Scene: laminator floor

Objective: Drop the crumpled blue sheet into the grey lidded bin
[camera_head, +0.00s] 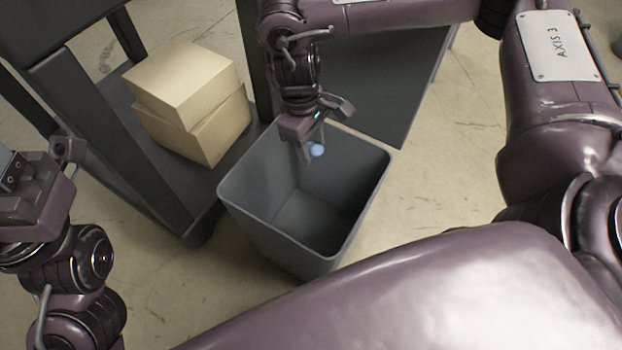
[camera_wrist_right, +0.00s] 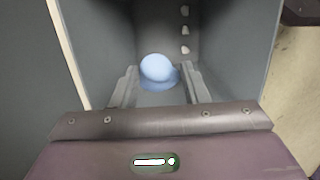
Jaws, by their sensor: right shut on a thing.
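The crumpled blue sheet shows as a small light-blue ball (camera_head: 317,150). My right gripper (camera_head: 312,152) is shut on it, over the back part of the grey bin's opening. In the right wrist view the blue ball (camera_wrist_right: 157,68) sits between the tips of my right gripper (camera_wrist_right: 158,82). The grey bin (camera_head: 270,222) stands on the floor with its top open and its inside looking empty. A dark grey flat panel (camera_head: 385,85) lies behind the bin; I cannot tell whether it is the lid. My left gripper (camera_head: 35,180) is at the left edge, away from the bin; its jaws are unclear.
Two stacked cardboard boxes (camera_head: 185,85) sit on the lower shelf of a dark metal frame (camera_head: 110,130), left of and behind the bin. The frame's leg stands close to the bin's left side. Bare floor (camera_head: 420,195) lies to the right of the bin.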

